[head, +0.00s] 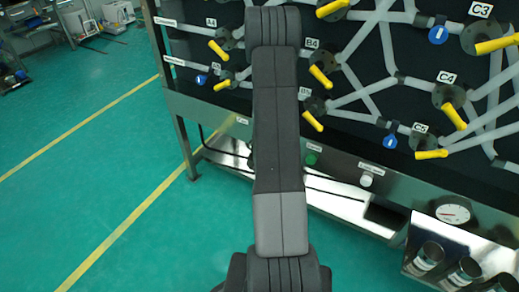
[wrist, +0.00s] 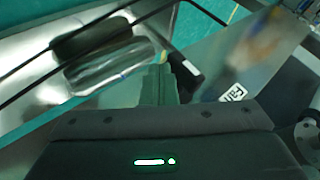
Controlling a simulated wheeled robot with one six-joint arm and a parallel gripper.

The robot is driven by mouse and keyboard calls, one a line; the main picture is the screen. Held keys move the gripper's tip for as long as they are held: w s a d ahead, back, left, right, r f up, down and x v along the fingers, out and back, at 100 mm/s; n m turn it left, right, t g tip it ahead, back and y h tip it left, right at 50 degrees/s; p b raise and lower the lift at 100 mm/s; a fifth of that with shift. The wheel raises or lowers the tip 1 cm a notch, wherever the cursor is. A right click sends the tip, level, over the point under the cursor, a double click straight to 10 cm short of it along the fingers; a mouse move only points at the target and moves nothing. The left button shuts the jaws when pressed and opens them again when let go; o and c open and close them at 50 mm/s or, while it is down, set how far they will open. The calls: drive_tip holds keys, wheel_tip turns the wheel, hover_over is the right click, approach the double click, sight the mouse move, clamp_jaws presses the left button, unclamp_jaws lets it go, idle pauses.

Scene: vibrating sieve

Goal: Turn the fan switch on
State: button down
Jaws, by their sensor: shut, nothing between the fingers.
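A green knob (head: 311,158) and a white knob (head: 366,181) sit on the grey strip below the dark pipe panel in the head view. My gripper (wrist: 166,78) shows in the wrist view, shut and empty, in front of blurred shiny metal. In the head view my arm hides the gripper and part of the strip left of the green knob. I cannot tell whether the gripper touches anything.
The panel carries pipes and several yellow-handled valves (head: 320,76). A round gauge (head: 453,212) and a metal holder with dark cylinders (head: 428,257) are at the lower right. A panel leg (head: 186,147) stands left of my arm.

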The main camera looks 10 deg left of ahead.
drive_tip(key=shift+f, duration=0.15)
drive_tip(key=t+y+b, duration=0.1)
drive_tip(key=y+b, duration=0.1)
drive_tip(key=b, duration=0.1)
drive_tip(key=f+m+t+y+b, duration=0.1)
drive_tip(key=y+b, duration=0.1)
drive_tip(key=f+t+y+b, duration=0.1)
drive_tip(key=y+b, duration=0.1)
drive_tip(key=b, duration=0.1)
drive_tip(key=shift+w+a+m+b, duration=0.15)
drive_tip(key=shift+a+m+b, duration=0.15)
drive_tip(key=shift+a+m, duration=0.1)
drive_tip(key=shift+t, duration=0.3)
